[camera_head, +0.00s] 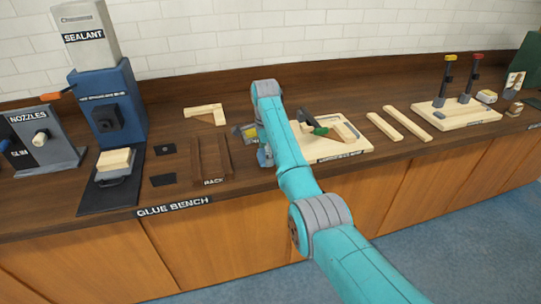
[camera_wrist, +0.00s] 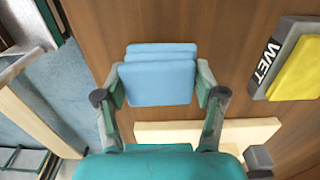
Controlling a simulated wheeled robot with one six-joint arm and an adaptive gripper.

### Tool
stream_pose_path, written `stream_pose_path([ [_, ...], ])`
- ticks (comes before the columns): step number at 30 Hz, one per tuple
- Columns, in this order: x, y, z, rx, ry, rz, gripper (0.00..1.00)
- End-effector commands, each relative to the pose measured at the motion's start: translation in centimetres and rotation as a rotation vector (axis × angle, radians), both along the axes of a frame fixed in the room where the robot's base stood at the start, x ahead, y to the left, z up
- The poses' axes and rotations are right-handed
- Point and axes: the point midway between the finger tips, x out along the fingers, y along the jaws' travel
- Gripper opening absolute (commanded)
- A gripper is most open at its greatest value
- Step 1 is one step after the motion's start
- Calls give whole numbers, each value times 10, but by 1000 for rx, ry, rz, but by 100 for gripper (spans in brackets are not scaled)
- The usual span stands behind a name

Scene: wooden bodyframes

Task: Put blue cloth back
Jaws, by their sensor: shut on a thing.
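The folded blue cloth (camera_wrist: 158,82) lies between the two fingers of my gripper (camera_wrist: 160,88) in the wrist view, with a finger against each side. My gripper is shut on it, over the brown wooden bench top. I cannot tell whether the cloth touches the bench.
A grey tray marked WET (camera_wrist: 262,72) with a yellow pad (camera_wrist: 298,72) is right of the cloth. A pale wooden piece (camera_wrist: 240,130) lies near my gripper. The rack (camera_head: 210,160) is left of my arm; the clamping board (camera_head: 335,150) is right.

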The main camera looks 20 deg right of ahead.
Motion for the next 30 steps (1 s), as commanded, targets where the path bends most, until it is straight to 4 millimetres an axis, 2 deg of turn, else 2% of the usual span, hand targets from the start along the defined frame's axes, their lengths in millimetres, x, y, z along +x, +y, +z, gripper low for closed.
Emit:
stream_pose_path([
  [2,-1,5,-8,0,1,0,32],
  [13,-1,5,-12,0,0,0,32],
  [14,-1,5,-12,0,-1,0,75],
  [16,-1,5,-12,0,0,0,92],
  [17,-1,5,-12,0,0,0,95],
  [26,-1,5,-11,0,0,0,95],
  [30,0,3,-4,0,-1,0,95],
])
